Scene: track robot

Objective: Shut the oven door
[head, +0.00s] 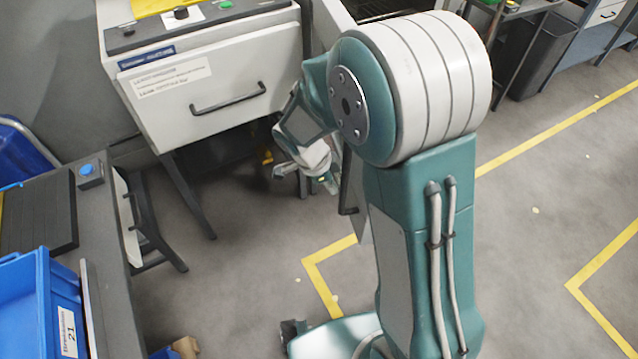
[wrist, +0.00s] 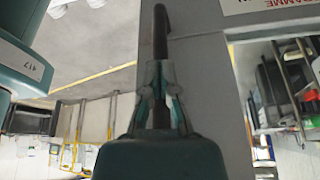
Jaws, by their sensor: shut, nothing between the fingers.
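The open oven door (head: 357,190) shows as a pale panel seen nearly edge-on, partly hidden behind my arm, with a dark handle (head: 347,211) low on it. The oven (head: 385,8) is mostly hidden behind my arm; a dark opening with a rack shows. My gripper (head: 325,180) is beside the door, small and partly hidden. In the wrist view my gripper (wrist: 160,68) is shut and empty. The dark handle bar (wrist: 160,30) lines up with its fingertips on the grey door panel (wrist: 205,100); whether they touch is unclear.
A closed white cabinet (head: 215,75) with a black handle stands left of the oven. A bench (head: 100,235) with a blue bin (head: 25,300) is at lower left. Yellow-lined floor (head: 545,215) is open on the right; a dark bin (head: 540,60) stands behind.

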